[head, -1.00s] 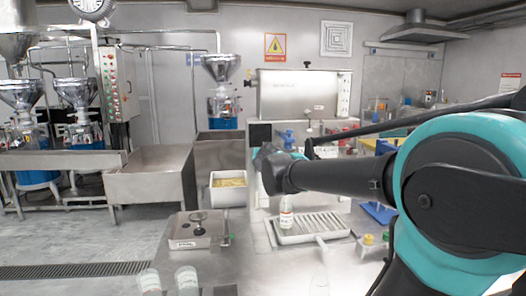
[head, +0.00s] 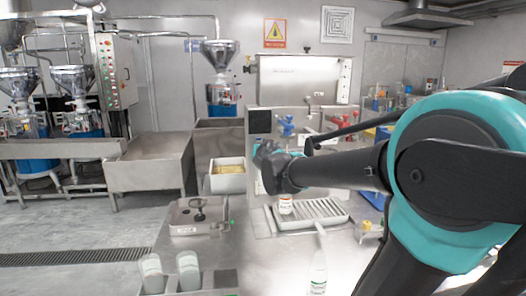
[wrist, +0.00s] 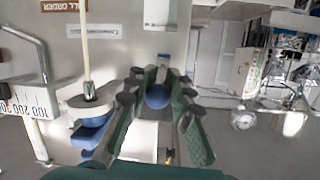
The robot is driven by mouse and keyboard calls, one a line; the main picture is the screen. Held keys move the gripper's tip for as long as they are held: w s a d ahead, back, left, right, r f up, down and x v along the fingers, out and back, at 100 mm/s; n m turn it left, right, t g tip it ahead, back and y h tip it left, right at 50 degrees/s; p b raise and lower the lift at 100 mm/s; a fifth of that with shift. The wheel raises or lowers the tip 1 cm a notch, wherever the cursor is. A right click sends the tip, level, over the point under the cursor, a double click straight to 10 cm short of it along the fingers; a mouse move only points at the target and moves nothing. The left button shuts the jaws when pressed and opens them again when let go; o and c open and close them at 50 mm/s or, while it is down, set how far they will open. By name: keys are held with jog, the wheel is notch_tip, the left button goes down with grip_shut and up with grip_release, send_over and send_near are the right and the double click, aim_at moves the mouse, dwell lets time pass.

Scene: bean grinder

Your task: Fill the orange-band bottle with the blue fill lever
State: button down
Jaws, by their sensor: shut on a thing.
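My gripper (wrist: 157,92) is shut on a round blue knob, taken as the blue fill lever (wrist: 157,97), which shows between its green-padded fingers in the wrist view. In the head view my dark forearm hides most of the gripper. A blue valve part (head: 284,125) shows just above my wrist there. A small white bottle (head: 286,205) stands upright on the drip tray (head: 330,213), below my wrist. Its band looks reddish-orange but is small, and its top is hidden. Its fill level cannot be told.
A second bottle with a green label (head: 318,272) stands on the counter in front. A red valve (head: 330,121) is right of the blue one. A white bin (head: 228,177) stands behind.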

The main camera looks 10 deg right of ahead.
jog(key=c, duration=1.3)
grip_release()
jog(key=d+v, duration=0.1)
jog(key=v, duration=1.1)
jog(key=shift+a, duration=0.4)
